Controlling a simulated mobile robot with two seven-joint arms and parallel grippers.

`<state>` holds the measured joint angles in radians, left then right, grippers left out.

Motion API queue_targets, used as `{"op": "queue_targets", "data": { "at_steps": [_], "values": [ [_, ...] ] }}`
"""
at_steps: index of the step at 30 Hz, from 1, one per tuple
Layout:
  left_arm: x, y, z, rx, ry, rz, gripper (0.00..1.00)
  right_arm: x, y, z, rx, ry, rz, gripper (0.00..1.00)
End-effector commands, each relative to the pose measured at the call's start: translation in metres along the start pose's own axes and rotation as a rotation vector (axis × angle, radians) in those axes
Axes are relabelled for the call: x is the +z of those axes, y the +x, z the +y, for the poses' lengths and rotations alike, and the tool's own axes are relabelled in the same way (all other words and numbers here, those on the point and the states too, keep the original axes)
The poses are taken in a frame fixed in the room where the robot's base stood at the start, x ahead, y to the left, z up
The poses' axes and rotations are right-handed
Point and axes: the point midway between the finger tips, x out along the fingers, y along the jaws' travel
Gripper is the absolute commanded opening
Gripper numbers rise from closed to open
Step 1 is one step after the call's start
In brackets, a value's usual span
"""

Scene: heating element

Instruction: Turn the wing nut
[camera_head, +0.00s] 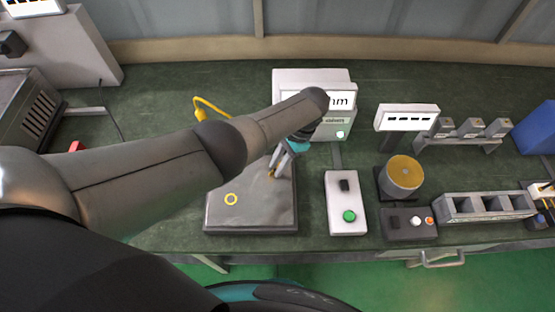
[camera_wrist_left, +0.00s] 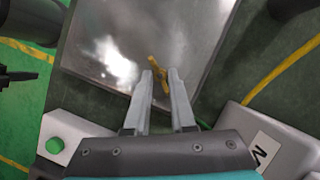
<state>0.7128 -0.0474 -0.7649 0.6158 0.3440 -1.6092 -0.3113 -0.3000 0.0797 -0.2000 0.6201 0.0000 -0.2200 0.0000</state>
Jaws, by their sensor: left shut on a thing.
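The wing nut (camera_wrist_left: 157,68) is a small brass-yellow piece on the grey metal plate block (camera_head: 250,205). In the head view the wing nut (camera_head: 271,172) is small and partly covered by my left gripper (camera_head: 276,168). My left gripper, seen in the left wrist view (camera_wrist_left: 160,77), has its fingertips around the wing nut and is shut on it. One wing sticks out beyond the fingertips. My right gripper is not in view.
A white box with a green button (camera_head: 349,215) stands right of the plate. A white meter (camera_head: 340,118) is behind it. A copper-topped cylinder (camera_head: 403,173) and a grey slotted rack (camera_head: 485,207) are further right.

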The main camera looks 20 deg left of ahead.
Motion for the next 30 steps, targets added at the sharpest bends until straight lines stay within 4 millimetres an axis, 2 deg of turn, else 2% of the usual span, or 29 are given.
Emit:
{"op": "queue_targets", "data": {
  "at_steps": [13,30],
  "values": [
    [0.000,-0.002,0.003,-0.104,0.247,0.004,0.00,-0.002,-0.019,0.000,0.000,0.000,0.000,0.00],
    [-0.001,0.000,0.003,-0.124,0.297,0.006,0.00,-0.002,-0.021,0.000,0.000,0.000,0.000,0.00]
  ]
}}
